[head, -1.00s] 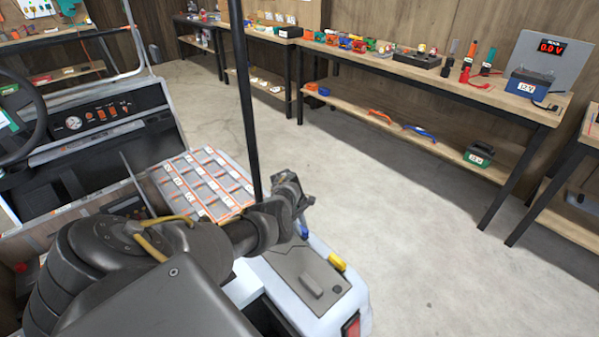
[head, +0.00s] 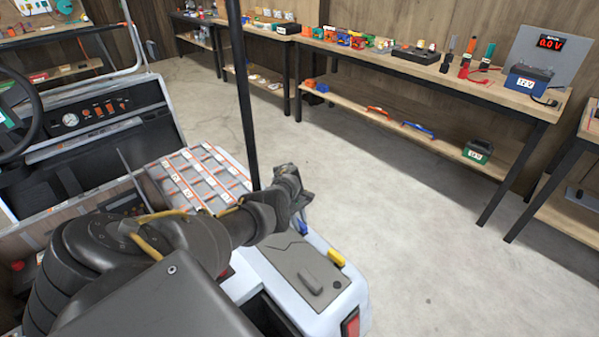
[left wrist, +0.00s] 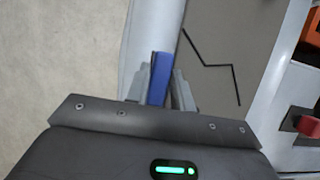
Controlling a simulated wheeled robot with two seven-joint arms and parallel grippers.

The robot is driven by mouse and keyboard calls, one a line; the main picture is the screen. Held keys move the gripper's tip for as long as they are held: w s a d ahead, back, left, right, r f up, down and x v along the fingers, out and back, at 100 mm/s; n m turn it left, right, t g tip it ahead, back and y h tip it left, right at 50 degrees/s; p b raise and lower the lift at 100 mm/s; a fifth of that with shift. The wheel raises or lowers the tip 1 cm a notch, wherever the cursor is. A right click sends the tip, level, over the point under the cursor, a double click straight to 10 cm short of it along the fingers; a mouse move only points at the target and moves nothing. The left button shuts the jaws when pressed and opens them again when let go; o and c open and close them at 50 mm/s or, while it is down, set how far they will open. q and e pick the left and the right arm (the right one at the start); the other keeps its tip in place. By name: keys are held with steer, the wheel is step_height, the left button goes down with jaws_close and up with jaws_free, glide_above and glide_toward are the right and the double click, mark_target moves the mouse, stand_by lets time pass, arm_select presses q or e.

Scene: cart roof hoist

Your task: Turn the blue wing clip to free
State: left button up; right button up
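The blue wing clip (left wrist: 160,78) shows between the fingers of my left gripper (left wrist: 160,88) in the left wrist view. The fingers flank it closely, one on each side; whether both touch it I cannot tell. In the head view my left gripper (head: 302,202) points down at the cart's white edge, just below the black post. A small piece of the blue clip (head: 302,226) shows under the fingers; the rest is hidden. My right gripper is not in view.
A yellow clip (head: 336,258) sits farther along the cart's grey panel (head: 290,268). A red part (left wrist: 309,126) shows at the right of the left wrist view. A black post (head: 246,110) stands close to my left wrist. The concrete floor (head: 400,220) beyond is clear.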

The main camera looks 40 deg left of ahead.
arm_select(q)
steer(key=o, duration=0.3)
steer(key=shift+p+v, duration=1.15)
steer(key=shift+v, duration=4.25)
steer(key=shift+f, duration=0.15)
steer(key=b+x, duration=0.2)
steer(key=x, duration=0.8)
steer(key=shift+d+f, duration=0.15)
steer(key=shift+f, duration=0.1)
steer(key=shift+r, duration=0.1)
